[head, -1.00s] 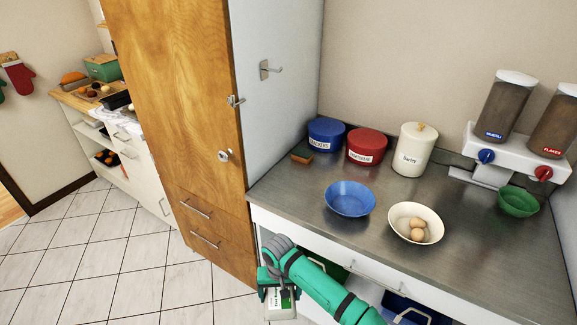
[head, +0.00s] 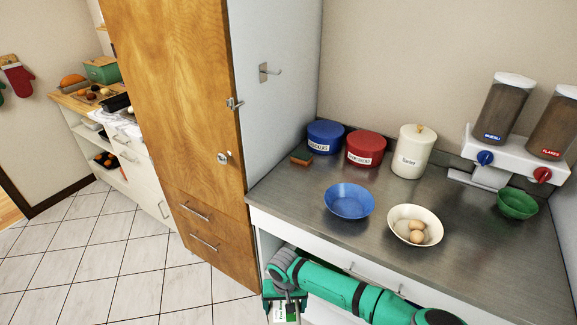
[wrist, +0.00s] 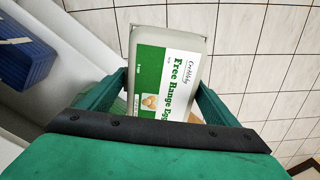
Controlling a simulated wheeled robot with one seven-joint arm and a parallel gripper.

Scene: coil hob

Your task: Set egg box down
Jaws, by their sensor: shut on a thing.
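The egg box (wrist: 165,75) is a pale grey carton with a green and white "Free Range" label. In the wrist view it sits between the two green fingers of my gripper (wrist: 165,100), which is shut on it. In the head view my gripper (head: 284,300) hangs at the bottom, in front of the counter and below its top. Only a small part of the egg box (head: 281,316) shows there, cut off by the lower picture edge. The tiled floor shows behind the box in the wrist view.
A tall wooden cupboard (head: 180,110) stands left. A blue crate (wrist: 25,50) shows in the wrist view.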

